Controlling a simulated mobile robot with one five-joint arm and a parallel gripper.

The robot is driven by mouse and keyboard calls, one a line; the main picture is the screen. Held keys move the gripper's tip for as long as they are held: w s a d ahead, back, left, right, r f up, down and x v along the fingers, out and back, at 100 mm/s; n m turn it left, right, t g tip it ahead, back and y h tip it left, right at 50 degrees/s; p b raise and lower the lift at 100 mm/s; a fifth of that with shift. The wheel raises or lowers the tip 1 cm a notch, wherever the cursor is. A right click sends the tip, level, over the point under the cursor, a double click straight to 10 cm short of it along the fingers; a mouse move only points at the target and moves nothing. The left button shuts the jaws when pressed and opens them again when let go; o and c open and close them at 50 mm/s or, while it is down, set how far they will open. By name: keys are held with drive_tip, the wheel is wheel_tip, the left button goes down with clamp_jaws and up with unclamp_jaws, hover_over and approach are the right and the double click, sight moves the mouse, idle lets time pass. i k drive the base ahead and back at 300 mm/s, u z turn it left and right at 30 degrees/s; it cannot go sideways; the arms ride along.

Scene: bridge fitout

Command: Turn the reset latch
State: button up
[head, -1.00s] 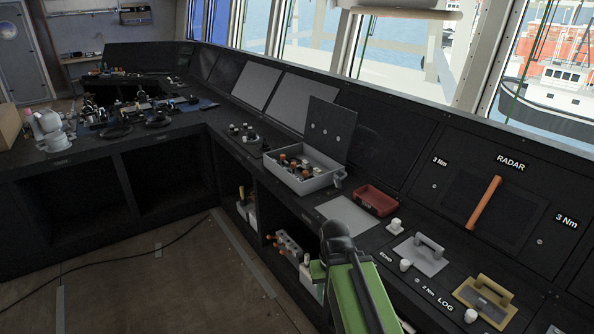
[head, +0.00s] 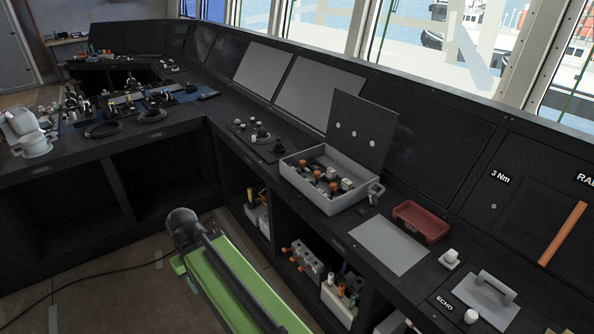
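I cannot pick out a part marked as the reset latch. An open grey box (head: 327,197) on the console holds several orange-topped and white parts, too small to tell apart. A small grey fitting (head: 375,194) sits at the box's right front corner. My green arm reaches up from the bottom of the head view, over the floor and in front of the console. My gripper does not show.
A red tray (head: 421,221), a flat grey plate (head: 388,246), a white knob (head: 449,259) and a handled grey plate (head: 485,300) lie right of the box.

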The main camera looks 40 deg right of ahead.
sight(333, 187)
drive_tip(key=u, duration=0.05)
drive_tip(key=i, duration=0.9)
drive_tip(key=z, duration=0.2)
